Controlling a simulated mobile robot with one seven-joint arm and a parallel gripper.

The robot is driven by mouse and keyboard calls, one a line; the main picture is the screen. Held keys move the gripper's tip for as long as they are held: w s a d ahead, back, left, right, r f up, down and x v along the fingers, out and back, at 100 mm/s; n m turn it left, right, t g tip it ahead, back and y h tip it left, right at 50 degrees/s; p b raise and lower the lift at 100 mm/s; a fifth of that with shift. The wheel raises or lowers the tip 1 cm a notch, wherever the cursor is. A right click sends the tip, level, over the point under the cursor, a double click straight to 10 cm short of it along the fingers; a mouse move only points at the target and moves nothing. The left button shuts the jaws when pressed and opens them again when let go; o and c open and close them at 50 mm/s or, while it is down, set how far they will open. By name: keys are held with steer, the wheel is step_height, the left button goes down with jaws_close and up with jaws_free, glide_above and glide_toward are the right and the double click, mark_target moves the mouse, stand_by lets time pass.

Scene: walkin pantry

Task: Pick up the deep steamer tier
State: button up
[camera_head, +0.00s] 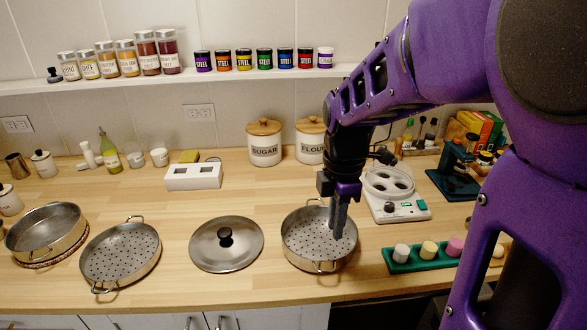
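The deep steamer tier (300,257) is a round metal pan with a perforated floor, tall sides and small loop handles. It stands on the wooden counter right of centre. My gripper (338,236) points down over the right part of this tier, with its fingertips appearing inside the rim outline. The fingers overlap from this side, so the gap between them is hidden, and I cannot tell if they touch the tier. My gripper also covers part of the far rim. A shallower perforated tier (118,255) lies further left, and a lid with a black knob (226,245) lies between them.
A metal pot (45,243) stands on a woven trivet at far left. A white appliance (398,208) is close behind the tier's right side. A green tray (420,262) with small coloured pieces lies to the right. Canisters (264,143) stand behind.

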steer(key=b, duration=0.3)
glide_above(332, 260)
step_height(332, 260, down, 6)
step_height(332, 260, down, 6)
steer(key=b, duration=0.5)
steer(key=shift+w+f, duration=0.1)
jaws_close()
stand_by(1.0)
